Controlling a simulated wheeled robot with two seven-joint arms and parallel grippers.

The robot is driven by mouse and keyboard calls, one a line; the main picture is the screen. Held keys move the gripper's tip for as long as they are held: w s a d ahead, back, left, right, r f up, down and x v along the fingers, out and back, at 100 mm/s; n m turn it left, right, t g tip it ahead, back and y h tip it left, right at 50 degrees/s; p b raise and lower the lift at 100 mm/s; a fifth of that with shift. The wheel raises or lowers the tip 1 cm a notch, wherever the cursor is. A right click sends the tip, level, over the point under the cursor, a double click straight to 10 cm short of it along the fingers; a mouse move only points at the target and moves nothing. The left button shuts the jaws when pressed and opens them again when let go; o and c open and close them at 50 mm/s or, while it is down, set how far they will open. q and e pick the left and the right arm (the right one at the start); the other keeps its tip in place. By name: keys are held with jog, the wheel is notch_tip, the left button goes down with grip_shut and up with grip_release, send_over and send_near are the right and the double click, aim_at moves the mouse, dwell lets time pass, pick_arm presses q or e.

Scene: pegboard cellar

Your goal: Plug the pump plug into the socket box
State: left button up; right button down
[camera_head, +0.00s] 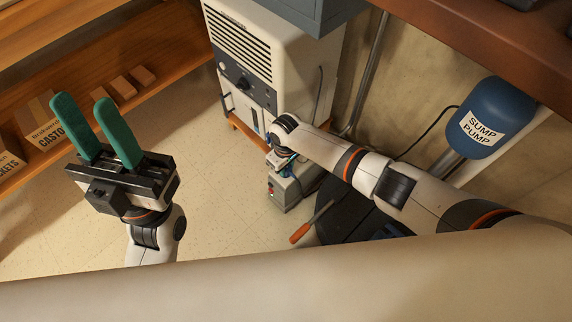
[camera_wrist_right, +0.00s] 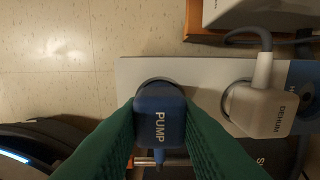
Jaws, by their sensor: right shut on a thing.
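The blue pump plug (camera_wrist_right: 160,122), marked PUMP, is between the green fingers of my right gripper (camera_wrist_right: 160,128), which is shut on it. In the wrist view it covers most of a dark round socket on the pale socket box (camera_wrist_right: 205,72). I cannot tell how deep it sits. In the head view the socket box (camera_head: 290,194) stands on the floor with small red and green lights, and my right gripper (camera_head: 284,162) is over it, partly hidden by its arm. My left gripper (camera_head: 84,118) is open and empty, well to the left.
A white plug (camera_wrist_right: 262,108) marked DEHUM sits in the socket beside. A white dehumidifier (camera_head: 240,60) stands behind the box. A blue sump pump tank (camera_head: 490,112) is at right. An orange-handled screwdriver (camera_head: 300,234) is near a dark round thing. Floor at left is clear.

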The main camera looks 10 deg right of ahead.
jog(key=shift+f, duration=0.25)
dwell(0.4)
jog(key=shift+r, duration=0.1)
dwell(0.9)
jog(key=c, duration=0.6)
grip_release()
jog(key=shift+r, duration=0.1)
